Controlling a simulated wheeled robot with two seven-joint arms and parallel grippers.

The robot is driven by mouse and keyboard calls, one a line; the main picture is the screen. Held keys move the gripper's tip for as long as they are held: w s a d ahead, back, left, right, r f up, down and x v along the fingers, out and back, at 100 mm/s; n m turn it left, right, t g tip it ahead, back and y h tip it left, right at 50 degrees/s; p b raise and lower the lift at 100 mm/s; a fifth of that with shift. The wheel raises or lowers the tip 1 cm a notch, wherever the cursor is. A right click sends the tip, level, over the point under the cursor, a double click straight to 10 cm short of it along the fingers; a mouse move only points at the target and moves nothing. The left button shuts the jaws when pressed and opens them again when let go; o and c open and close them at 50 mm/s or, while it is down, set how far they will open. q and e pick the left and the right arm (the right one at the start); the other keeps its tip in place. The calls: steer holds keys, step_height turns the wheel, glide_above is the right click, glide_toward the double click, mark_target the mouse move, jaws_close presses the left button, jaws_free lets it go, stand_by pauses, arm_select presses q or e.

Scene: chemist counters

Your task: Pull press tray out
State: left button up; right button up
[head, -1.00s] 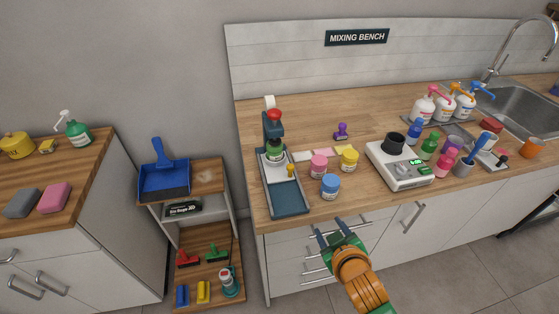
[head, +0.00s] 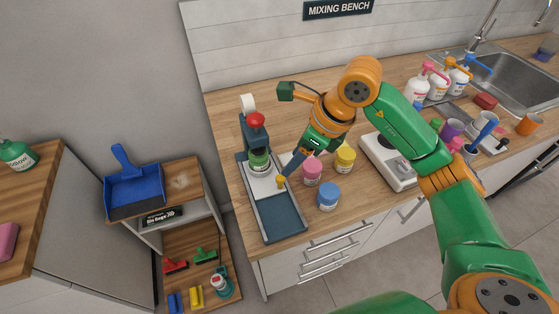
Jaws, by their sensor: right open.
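The press (head: 253,137), with a red knob on top and a green part below it, stands at the left end of the mixing bench. Under it is a white press tray (head: 264,187) with a small yellow knob (head: 281,182) at its right front edge. The tray lies in a dark blue base (head: 281,217), whose front part is bare. My right gripper (head: 288,174) is open and points down and left, with its fingertips close to the yellow knob. I cannot tell whether they touch it. My left gripper is out of view.
A pink jar (head: 312,172), a yellow jar (head: 345,158) and a blue jar (head: 328,197) stand close to the right of the press. A white scale (head: 386,167) is partly hidden behind my right arm.

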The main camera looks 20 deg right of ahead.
mark_target(281, 178)
steer(key=x, duration=0.2)
steer(key=p+x, duration=0.1)
steer(key=x, duration=0.1)
steer(key=s+x, duration=0.1)
steer(key=x, duration=0.1)
steer(key=shift+a+p, duration=0.25)
steer(key=shift+p, duration=0.05)
steer(key=shift+w+f, duration=0.2)
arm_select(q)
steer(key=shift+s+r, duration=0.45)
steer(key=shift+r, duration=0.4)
arm_select(e)
steer(key=shift+s+r, duration=0.1)
steer(key=shift+s, duration=0.05)
jaws_close()
